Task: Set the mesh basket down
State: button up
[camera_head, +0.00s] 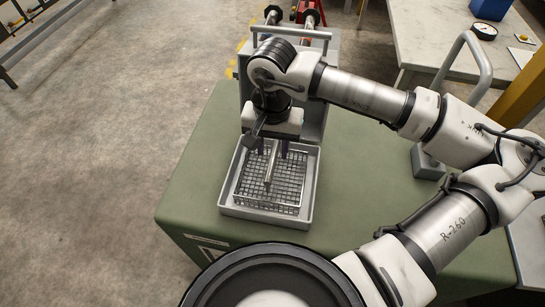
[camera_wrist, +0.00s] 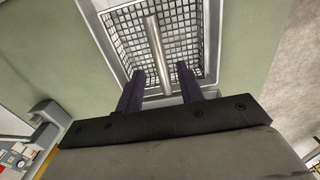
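The mesh basket (camera_head: 283,190) is a dark wire grid inside a light grey tray (camera_head: 265,219) on the green bench top. It looks level and low within the tray walls. A pale round handle bar (camera_head: 270,168) runs above the basket's middle. My gripper (camera_head: 268,148) points down over the basket's far part. In the wrist view, the fingers of my gripper (camera_wrist: 157,78) stand well apart on either side of the handle bar (camera_wrist: 157,50), with gaps showing. The mesh basket (camera_wrist: 188,38) also shows there. Whether its underside touches the tray floor is hidden.
A grey stand with a top rail (camera_head: 290,33) rises just behind the tray. A grey curved-handle thing (camera_head: 428,163) stands to the right behind my arm. The green bench top (camera_head: 195,185) is clear left of the tray. A table (camera_head: 430,35) holds a blue container (camera_head: 490,9).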

notch_tip(320, 180, up, 7)
dwell(0.3)
